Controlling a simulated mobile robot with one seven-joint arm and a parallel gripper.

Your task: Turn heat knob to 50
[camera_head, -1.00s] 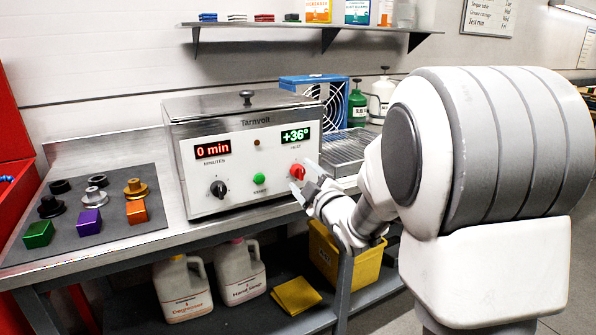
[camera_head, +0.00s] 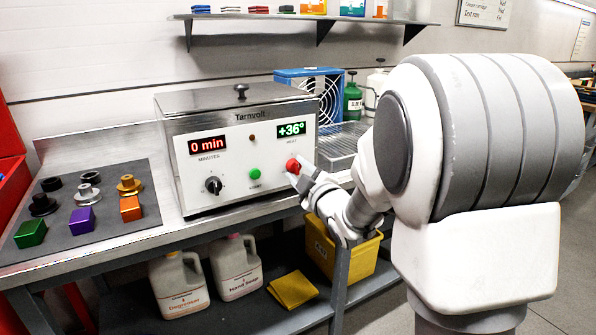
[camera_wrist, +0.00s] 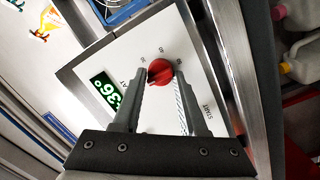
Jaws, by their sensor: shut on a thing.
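The red heat knob (camera_head: 293,166) is on the right of the front panel of the Tarnvolt machine (camera_head: 246,158). The green display (camera_head: 292,130) above it reads +36°. My gripper (camera_head: 298,178) reaches the knob from the lower right. In the wrist view the red knob (camera_wrist: 160,72) sits between the fingertips of my gripper (camera_wrist: 161,80), and the jaws are shut on it. The fingers partly cover the scale marks around the knob. The wrist view also shows the green display (camera_wrist: 106,93), turned.
The black minutes knob (camera_head: 213,185) and green start button (camera_head: 255,174) are left of the heat knob. The minutes display (camera_head: 208,145) reads 0 min. A wire rack (camera_head: 340,143) and blue fan (camera_head: 312,90) stand right of and behind the machine. A mat (camera_head: 110,185) with parts lies left.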

